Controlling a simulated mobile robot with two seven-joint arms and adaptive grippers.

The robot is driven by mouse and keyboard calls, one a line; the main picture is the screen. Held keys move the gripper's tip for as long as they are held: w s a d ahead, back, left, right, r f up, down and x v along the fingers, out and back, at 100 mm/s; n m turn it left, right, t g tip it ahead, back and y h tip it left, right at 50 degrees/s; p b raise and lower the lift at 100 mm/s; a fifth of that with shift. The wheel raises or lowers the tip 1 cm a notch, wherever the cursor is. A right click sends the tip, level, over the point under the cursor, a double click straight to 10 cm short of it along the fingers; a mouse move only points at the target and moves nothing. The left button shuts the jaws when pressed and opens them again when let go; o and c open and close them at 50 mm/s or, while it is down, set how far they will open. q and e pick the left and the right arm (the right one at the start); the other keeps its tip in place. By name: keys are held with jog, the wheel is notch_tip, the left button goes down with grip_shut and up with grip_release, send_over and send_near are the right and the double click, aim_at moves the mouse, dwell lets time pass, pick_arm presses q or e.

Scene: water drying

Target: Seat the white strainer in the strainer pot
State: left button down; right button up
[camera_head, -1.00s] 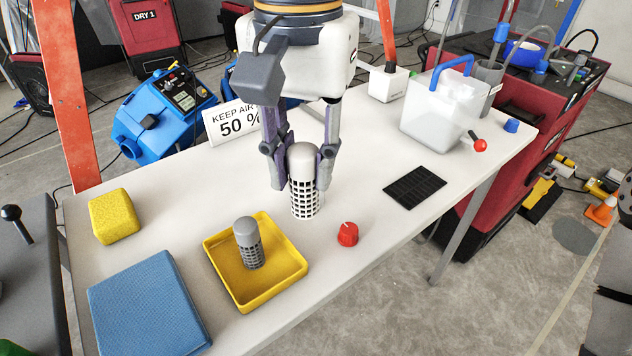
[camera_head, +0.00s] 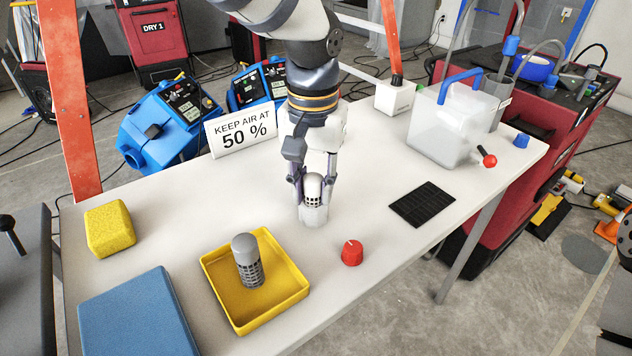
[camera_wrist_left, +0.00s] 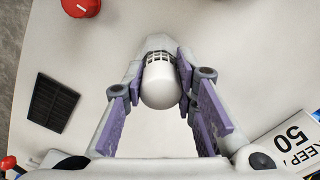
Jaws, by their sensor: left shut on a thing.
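The white strainer (camera_head: 313,186), with a rounded white cap over a dark-slotted grid, stands upright near the middle of the table. My left gripper (camera_head: 312,195) is shut on it from above, one finger on each side. Only the cap and a short band of grid show above a pale, translucent pot (camera_head: 313,214), which surrounds the strainer's lower part. In the left wrist view, the strainer's cap (camera_wrist_left: 161,87) sits between the fingers (camera_wrist_left: 164,80). Whether the strainer touches the pot's bottom is hidden. My right gripper is not in view.
A grey strainer (camera_head: 247,260) stands in a yellow tray (camera_head: 288,298) to the front left. A red knob (camera_head: 351,253) and black grid mat (camera_head: 422,204) lie to the right. A yellow sponge (camera_head: 109,229), blue pad (camera_head: 138,318), sign (camera_head: 241,129) and clear tank (camera_head: 452,122) stand around.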

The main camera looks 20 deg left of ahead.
pick_arm(q)
jog(key=c, duration=1.3)
grip_release()
jog(key=shift+r, duration=0.1)
notch_tip(320, 180, up, 12)
